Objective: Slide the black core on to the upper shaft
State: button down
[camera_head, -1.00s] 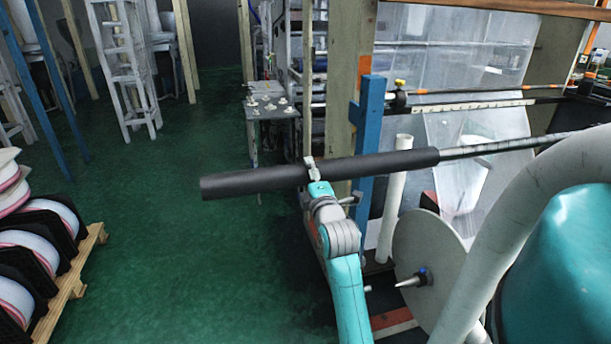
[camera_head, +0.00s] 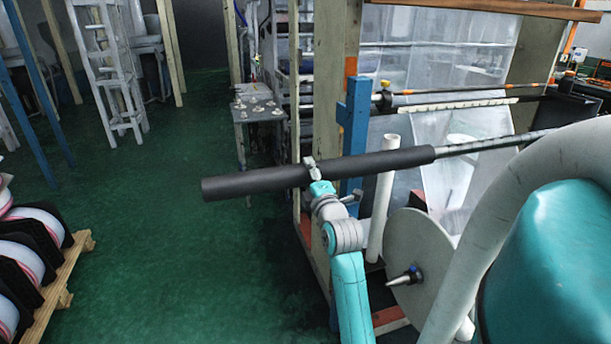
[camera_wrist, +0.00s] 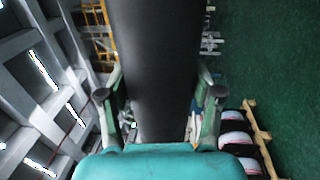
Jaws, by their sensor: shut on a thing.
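The black core (camera_head: 270,178), a long dark tube, is held nearly level across the middle of the head view. In the wrist view the core (camera_wrist: 152,70) runs between both fingers of my gripper (camera_wrist: 157,112). A thin dark and silvery shaft (camera_head: 490,143), seemingly the upper shaft, runs from the core's right end toward the right, nearly in line with it. I cannot tell whether the core is around the shaft's tip or only in front of it.
A blue post (camera_head: 355,125) and wooden post stand behind the core. A white disc (camera_head: 416,262) with a pointed spindle is below right. Another bar (camera_head: 470,103) crosses the machine farther back. A pallet (camera_head: 62,275) with white rolls is at left. Green floor between is clear.

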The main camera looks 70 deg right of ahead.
jog(key=shift+s+d, duration=0.9)
jog(key=shift+s, duration=0.15)
